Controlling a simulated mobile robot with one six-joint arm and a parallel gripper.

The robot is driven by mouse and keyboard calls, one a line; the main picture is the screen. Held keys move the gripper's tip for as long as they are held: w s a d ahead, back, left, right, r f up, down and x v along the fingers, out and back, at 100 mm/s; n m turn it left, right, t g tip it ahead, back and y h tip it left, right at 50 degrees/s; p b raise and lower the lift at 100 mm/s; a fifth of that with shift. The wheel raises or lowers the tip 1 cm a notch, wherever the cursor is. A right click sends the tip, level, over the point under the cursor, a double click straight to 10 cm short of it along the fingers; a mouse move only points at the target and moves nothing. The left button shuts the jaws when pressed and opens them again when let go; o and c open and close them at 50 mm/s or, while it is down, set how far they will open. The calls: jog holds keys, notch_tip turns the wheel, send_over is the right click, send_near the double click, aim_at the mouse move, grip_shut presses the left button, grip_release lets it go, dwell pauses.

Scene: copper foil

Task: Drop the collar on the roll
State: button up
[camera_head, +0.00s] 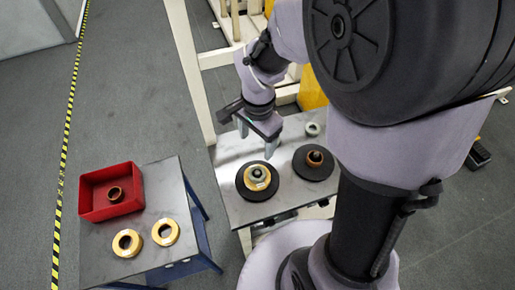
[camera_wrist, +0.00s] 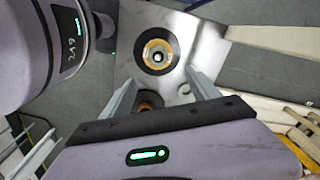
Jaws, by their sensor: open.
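A gold foil roll (camera_head: 249,184) lies flat on a black disc (camera_head: 267,192) at the left of the grey table. A grey round piece (camera_head: 263,171) shows at the roll's centre; I cannot tell whether it is a collar or the spindle. The roll (camera_wrist: 148,50) also shows in the wrist view. A loose pale grey ring (camera_head: 313,129), possibly a collar, lies at the table's back right. My gripper (camera_head: 258,147) is open and empty above the table, behind the roll. In the wrist view its fingers (camera_wrist: 162,93) are wide apart.
A second black disc (camera_head: 329,174) bears a copper-coloured core (camera_head: 315,158) at the right. A separate table (camera_head: 150,200) at the left holds a red bin (camera_head: 97,211) with a copper ring (camera_head: 115,194) and two gold rolls (camera_head: 127,243) (camera_head: 165,232). A gap separates the tables.

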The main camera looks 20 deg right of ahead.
jog(key=s+a+r+n+t+y, duration=0.1)
jog(key=s+r+n+t, duration=0.1)
jog(key=s+r+n, duration=0.2)
jog(key=s+a+r+n+t, duration=0.2)
jog(key=s+r+n+t, duration=0.1)
jog(key=s+r, duration=0.5)
notch_tip(320, 180, up, 4)
jog(key=shift+s+a+f+n+y, duration=0.3)
jog(key=shift+n+y, duration=0.1)
jog(key=shift+n, duration=0.3)
jog(key=shift+f, duration=0.1)
